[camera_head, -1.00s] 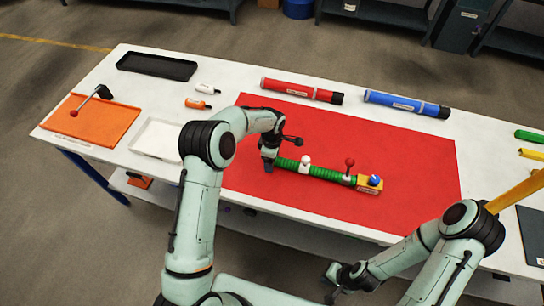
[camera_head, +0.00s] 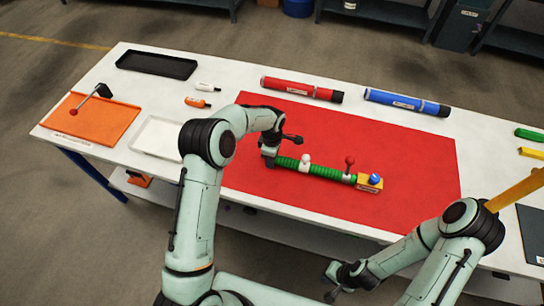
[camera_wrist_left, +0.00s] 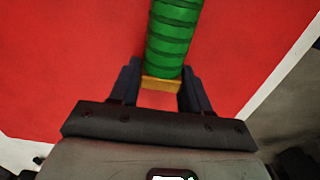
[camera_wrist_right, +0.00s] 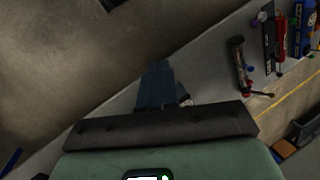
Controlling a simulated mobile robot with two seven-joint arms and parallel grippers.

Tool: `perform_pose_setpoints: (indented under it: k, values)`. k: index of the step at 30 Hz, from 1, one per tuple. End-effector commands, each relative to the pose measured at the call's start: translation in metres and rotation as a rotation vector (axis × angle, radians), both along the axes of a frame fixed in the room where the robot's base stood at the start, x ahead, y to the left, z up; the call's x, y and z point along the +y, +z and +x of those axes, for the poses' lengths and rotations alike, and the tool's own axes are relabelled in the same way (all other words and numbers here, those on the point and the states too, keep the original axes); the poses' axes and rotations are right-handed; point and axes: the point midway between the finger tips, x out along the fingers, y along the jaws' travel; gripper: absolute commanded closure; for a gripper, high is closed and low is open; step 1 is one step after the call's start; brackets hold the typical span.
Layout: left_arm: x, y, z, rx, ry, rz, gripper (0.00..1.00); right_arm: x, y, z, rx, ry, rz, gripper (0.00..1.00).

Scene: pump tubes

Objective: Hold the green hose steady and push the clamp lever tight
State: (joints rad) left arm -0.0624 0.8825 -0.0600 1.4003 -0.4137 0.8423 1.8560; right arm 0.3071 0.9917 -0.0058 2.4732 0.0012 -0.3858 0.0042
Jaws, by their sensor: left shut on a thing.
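The green hose (camera_head: 325,172) lies over the red mat (camera_head: 400,160). It has a clamp with a white knob (camera_head: 305,158) and another clamp whose lever has a red ball (camera_head: 350,160); both levers stand up. Its right end meets a yellow block with a blue knob (camera_head: 369,183). My left gripper (camera_head: 269,159) is shut on the hose's left end. In the left wrist view the hose (camera_wrist_left: 172,38) and its yellow end piece (camera_wrist_left: 161,84) sit between the fingers (camera_wrist_left: 160,92). My right gripper (camera_head: 333,284) is empty, its fingers together (camera_wrist_right: 156,88), off the table's front edge.
A red tube (camera_head: 302,90) and a blue tube (camera_head: 407,103) lie behind the mat. An orange board with a lever (camera_head: 90,125), a white tray (camera_head: 158,138), a black tray (camera_head: 157,66) and two small bottles (camera_head: 198,102) are at left. The mat's right part is clear.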

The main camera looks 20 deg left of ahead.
Motion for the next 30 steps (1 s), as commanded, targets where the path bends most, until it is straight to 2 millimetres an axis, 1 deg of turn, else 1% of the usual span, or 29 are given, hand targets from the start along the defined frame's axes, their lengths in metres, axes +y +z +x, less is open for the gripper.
perform_pose_setpoints:
  k: [15,18,22,25,29,30]
  values:
    - [0.0,0.001,0.0,-0.001,0.0,0.0,1.0,0.0,0.0,0.0,0.001,0.0,0.0,1.0]
    - [0.0,0.001,0.001,-0.001,0.0,0.0,1.0,0.001,0.001,0.004,0.009,0.011,0.0,1.0]
    - [0.0,0.001,0.001,-0.001,0.0,0.0,1.0,0.006,0.005,0.017,0.05,0.052,-0.003,1.0]
    - [0.0,0.001,0.0,-0.001,0.0,0.0,1.0,0.012,0.015,0.033,0.105,0.098,-0.016,1.0]
    - [0.0,0.001,0.0,-0.001,0.0,0.0,1.0,0.021,0.038,0.057,0.191,0.158,-0.06,1.0]
    - [0.0,0.001,0.0,-0.001,0.0,0.0,1.0,0.025,0.047,0.065,0.216,0.172,-0.078,1.0]
